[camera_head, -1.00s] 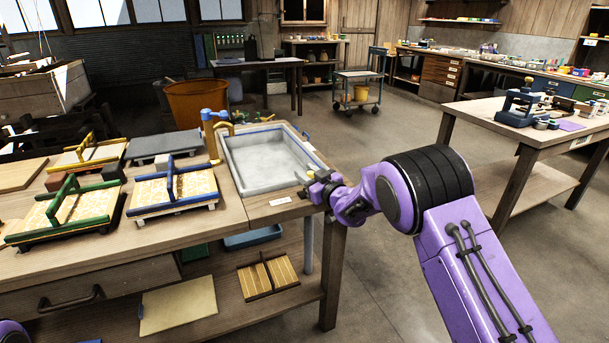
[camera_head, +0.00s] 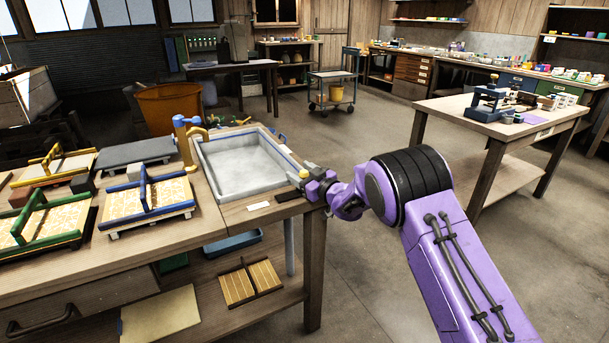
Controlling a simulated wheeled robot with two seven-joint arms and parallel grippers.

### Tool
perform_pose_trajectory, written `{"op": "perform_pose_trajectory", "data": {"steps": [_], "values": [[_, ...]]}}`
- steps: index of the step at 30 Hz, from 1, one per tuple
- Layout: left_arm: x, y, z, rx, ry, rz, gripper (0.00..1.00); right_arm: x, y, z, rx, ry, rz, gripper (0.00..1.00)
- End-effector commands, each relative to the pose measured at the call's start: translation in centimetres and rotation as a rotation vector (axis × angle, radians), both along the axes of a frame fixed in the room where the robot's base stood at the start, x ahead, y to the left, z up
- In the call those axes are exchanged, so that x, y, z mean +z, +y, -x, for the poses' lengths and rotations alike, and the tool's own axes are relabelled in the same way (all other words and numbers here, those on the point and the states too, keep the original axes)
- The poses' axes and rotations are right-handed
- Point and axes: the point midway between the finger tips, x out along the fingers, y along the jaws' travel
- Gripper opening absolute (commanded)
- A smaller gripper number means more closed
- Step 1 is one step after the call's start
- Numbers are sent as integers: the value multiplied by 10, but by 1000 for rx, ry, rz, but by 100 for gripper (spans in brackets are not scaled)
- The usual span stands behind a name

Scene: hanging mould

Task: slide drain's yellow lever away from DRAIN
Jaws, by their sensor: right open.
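The grey sink basin (camera_head: 207,176) is set in the right end of the wooden bench. My right gripper (camera_head: 304,180) is at the basin's near right corner, its arm reaching in from the right. A small yellow piece (camera_head: 304,173) shows right at its fingertips; it looks like the drain lever, but I cannot tell whether the fingers touch it. A black strip (camera_head: 288,195) and a small white label (camera_head: 258,206) lie on the bench top just left of the gripper; the label's text is too small to read. The gripper is open. My left gripper is out of view.
Framed moulds with green (camera_head: 40,220) and blue (camera_head: 145,190) bars stand on the bench left of the basin. A blue and brass tap (camera_head: 187,140) rises at the basin's left edge. A grey pipe (camera_head: 290,245) drops below the bench. Open floor lies to the right.

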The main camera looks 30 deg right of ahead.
Motion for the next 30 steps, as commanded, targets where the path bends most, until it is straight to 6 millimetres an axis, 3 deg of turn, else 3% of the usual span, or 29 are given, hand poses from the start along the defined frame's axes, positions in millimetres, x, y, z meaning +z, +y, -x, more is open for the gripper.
{"op": "perform_pose_trajectory", "data": {"steps": [4,9,15,30], "values": [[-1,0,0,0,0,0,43,0,-5,19,-3,2,-1,58],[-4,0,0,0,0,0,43,-1,-15,61,-5,1,-2,58],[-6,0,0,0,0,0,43,-1,-22,96,-5,1,-2,58],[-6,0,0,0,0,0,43,-1,-24,104,-5,0,-1,58]]}}
